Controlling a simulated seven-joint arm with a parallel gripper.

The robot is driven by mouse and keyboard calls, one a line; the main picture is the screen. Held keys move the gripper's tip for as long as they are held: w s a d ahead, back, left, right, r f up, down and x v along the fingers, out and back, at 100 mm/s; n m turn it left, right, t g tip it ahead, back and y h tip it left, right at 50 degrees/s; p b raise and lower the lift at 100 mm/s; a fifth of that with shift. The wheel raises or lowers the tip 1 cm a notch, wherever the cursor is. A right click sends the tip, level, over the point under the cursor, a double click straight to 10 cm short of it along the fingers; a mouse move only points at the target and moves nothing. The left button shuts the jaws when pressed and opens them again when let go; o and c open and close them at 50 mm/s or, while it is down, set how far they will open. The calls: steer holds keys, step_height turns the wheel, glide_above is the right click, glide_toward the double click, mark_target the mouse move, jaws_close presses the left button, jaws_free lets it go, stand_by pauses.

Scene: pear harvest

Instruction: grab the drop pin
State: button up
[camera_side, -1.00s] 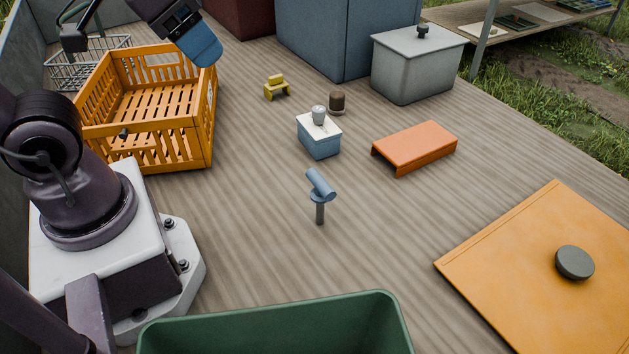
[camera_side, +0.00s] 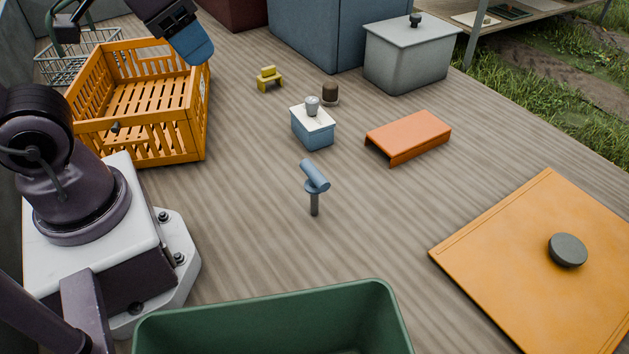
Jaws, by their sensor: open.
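The drop pin (camera_side: 314,186) appears to be the blue-grey piece near the middle of the deck. It has a slanted cylindrical head on a dark, upright shank. It stands apart from other things, with bare boards around it. My gripper (camera_side: 192,44) is at the top left, over the far right corner of the orange crate. Its blue end shows, but the rest is partly cut off by the picture's top edge. It is open, far from the pin, and nothing shows in it.
The orange crate (camera_side: 188,142) and a wire basket (camera_side: 80,62) stand left. A small blue box (camera_side: 313,133) with a cup and an orange bench (camera_side: 408,137) stand behind the pin. A green bin (camera_side: 268,318) is in front; a yellow board (camera_side: 500,256) lies right.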

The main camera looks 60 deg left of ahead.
step_height(320, 180, down, 9)
steer(key=w+a+m+g+y, duration=0.1)
steer(key=m+g+y, duration=0.4)
steer(key=g+y, duration=0.1)
steer(key=m+t+y, duration=0.2)
steer(key=m+t, duration=1.5)
steer(key=m, duration=0.8)
glide_toward(312, 197)
steer(key=x, duration=0.3)
steer(key=shift+a, duration=0.25)
steer(key=shift+w+f+h, duration=0.1)
steer(key=shift+w+h, duration=0.15)
steer(key=shift+h, duration=0.05)
steer(key=x, duration=0.7)
jaws_close()
